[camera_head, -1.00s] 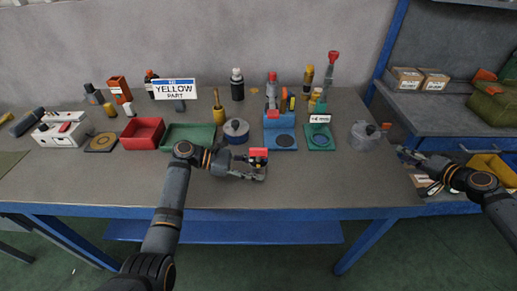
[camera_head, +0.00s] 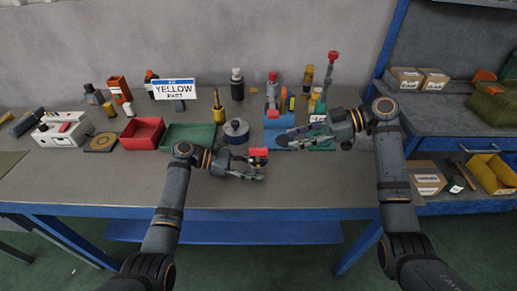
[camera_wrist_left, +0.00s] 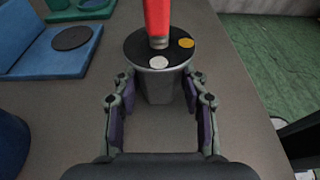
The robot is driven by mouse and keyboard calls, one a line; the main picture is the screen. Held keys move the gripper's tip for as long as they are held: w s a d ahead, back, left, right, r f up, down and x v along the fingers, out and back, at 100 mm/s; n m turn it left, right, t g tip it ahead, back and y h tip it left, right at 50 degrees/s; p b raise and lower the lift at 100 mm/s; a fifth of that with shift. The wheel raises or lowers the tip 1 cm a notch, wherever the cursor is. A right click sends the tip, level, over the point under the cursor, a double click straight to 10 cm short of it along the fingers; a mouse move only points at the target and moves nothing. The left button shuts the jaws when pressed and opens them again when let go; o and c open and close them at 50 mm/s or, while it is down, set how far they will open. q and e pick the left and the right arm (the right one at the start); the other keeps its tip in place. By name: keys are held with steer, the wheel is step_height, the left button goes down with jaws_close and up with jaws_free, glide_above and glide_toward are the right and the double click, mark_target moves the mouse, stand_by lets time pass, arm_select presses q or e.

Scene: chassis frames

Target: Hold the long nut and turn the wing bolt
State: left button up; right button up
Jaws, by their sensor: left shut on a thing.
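My left gripper (camera_head: 250,168) is low over the front middle of the table, shut on a grey tapered body, which I take for the long nut (camera_wrist_left: 158,88). In the left wrist view its top is black with one yellow and one white spot. A red piece with a grey tip, which I take for the wing bolt (camera_wrist_left: 158,18), stands at the top of it; its red part (camera_head: 258,151) also shows in the head view. Whether the two are joined is unclear. My right gripper (camera_head: 292,138) is up and right of them, its finger opening unclear.
The front of the table is clear.

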mark_target(262, 148)
steer(key=x, duration=1.2)
steer(key=shift+c, duration=0.3)
jaws_close()
